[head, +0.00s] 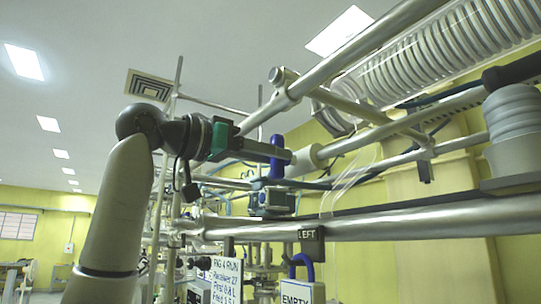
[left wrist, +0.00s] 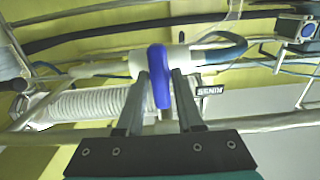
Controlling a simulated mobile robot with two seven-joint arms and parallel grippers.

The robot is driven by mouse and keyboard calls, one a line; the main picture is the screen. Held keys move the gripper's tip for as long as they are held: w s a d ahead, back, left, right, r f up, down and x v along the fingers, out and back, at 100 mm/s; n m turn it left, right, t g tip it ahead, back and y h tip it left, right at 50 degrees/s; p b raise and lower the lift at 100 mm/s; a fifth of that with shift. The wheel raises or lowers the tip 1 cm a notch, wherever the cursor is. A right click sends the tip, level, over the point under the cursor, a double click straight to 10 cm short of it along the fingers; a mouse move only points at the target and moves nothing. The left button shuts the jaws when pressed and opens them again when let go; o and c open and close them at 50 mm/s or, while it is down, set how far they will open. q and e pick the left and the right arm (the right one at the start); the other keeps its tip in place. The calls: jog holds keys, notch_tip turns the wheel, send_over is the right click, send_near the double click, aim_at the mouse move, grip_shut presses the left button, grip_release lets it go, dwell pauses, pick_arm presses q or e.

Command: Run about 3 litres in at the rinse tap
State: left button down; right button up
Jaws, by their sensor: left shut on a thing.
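The rinse tap shows as a white valve body (head: 305,159) with a blue lever handle (head: 277,158). In the left wrist view the lever (left wrist: 159,80) stands between my fingers, in front of the white body (left wrist: 182,56). A small dark label beside it, upside down, seems to read RINSE (left wrist: 211,91). My left gripper (head: 283,152) reaches in from the left and is shut on the blue lever; its fingers (left wrist: 160,76) lie on either side of it. My right gripper is in neither view. No liquid level is readable.
A metal rail (head: 400,226) with a LEFT tag (head: 311,240) runs below the tap. A glass coil (head: 430,52) and frame bars (head: 345,52) crowd the upper right. A RIG 4 RUN sign (head: 226,278) and an EMPTY sign (head: 297,293) hang below. A blue-grey device (head: 272,203) sits under the lever.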

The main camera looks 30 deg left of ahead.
pick_arm(q)
jog(key=c, duration=0.7)
grip_release()
jog(key=b+v, duration=0.3)
jog(key=v, duration=1.2)
jog(key=shift+s, duration=0.15)
